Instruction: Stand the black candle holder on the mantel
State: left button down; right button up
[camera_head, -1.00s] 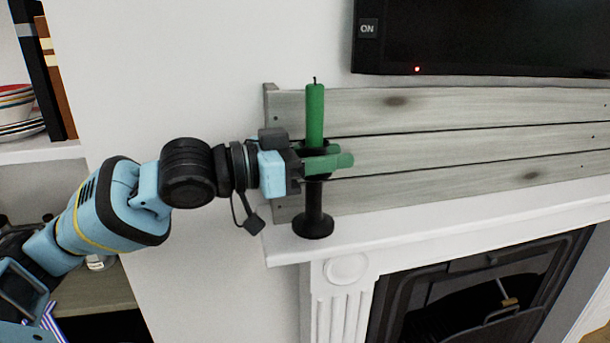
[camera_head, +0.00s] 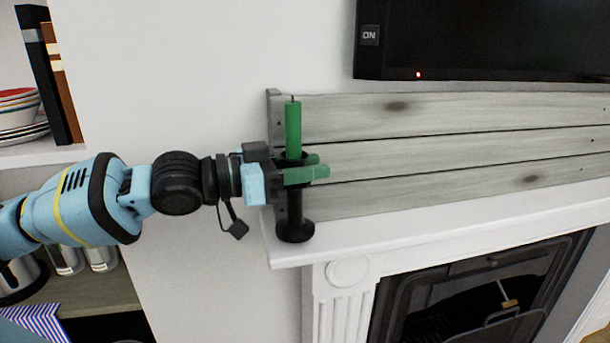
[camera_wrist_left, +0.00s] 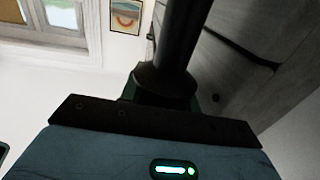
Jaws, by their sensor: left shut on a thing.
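The black candle holder (camera_head: 295,214) with a green candle (camera_head: 293,130) in its top stands upright at the left end of the white mantel (camera_head: 430,225). Its round base appears on or just above the mantel surface; I cannot tell for sure if it touches. My left gripper (camera_head: 300,173), with green fingers, is shut around the holder just below the candle. In the left wrist view the dark stem of the holder (camera_wrist_left: 180,40) rises from the gripper. Its grip is partly hidden there. My right gripper is not in view.
Grey wooden planks (camera_head: 430,155) stand along the wall behind the mantel. A black television (camera_head: 490,40) hangs above. A fireplace (camera_head: 480,290) opens below. The mantel to the right is clear.

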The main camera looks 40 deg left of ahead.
pick_arm(q)
jog(key=shift+f, duration=0.5)
jog(key=shift+f+p, duration=0.35)
jog(key=c, duration=1.3)
grip_release()
jog(key=shift+f, duration=0.2)
jog(key=shift+r, duration=0.15)
